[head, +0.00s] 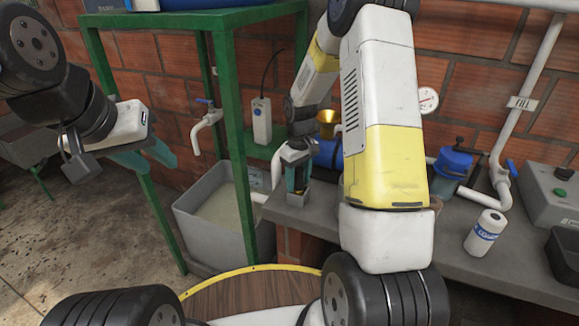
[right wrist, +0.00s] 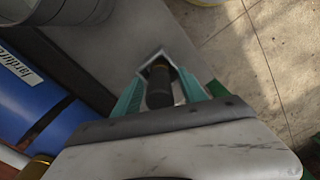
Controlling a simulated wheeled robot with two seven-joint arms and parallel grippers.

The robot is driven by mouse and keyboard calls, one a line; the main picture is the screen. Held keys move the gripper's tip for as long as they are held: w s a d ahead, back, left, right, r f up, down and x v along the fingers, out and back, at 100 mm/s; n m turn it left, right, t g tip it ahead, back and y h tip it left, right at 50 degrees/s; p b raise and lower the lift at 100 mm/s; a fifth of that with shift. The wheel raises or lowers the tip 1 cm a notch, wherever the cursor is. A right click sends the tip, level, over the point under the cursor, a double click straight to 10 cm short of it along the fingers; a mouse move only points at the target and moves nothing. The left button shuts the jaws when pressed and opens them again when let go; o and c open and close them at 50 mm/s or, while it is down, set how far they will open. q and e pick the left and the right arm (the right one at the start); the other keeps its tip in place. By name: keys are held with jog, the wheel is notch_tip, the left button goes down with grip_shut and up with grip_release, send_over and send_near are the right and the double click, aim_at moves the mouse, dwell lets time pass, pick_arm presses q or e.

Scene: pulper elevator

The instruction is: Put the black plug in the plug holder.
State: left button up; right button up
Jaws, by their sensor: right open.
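A black plug (right wrist: 159,86) shows in the right wrist view between the teal fingers of my right gripper (right wrist: 168,82). A pale angular rim surrounds its far end; I cannot tell whether this rim is the plug holder. In the head view my right gripper (head: 297,182) points down at the left end of the grey bench, with a dark object between its fingers. The fingers are open around it; contact is unclear. My left gripper (head: 146,157) is open and empty, in the air at the left.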

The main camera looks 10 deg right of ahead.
notch_tip(320, 180, up, 12)
jog(key=shift+r, duration=0.1)
jog(key=s+a+r+m+t+y, duration=0.1)
jog(key=s+r+m+t, duration=0.1)
jog(key=s+r, duration=0.6)
jog(key=s+a+r+m+t+y, duration=0.1)
jog(key=s+r+m+t, duration=0.2)
jog(key=s+r, duration=0.5)
jog(key=s+t, duration=0.1)
jog(key=s, duration=0.7)
jog(key=shift+s, duration=0.2)
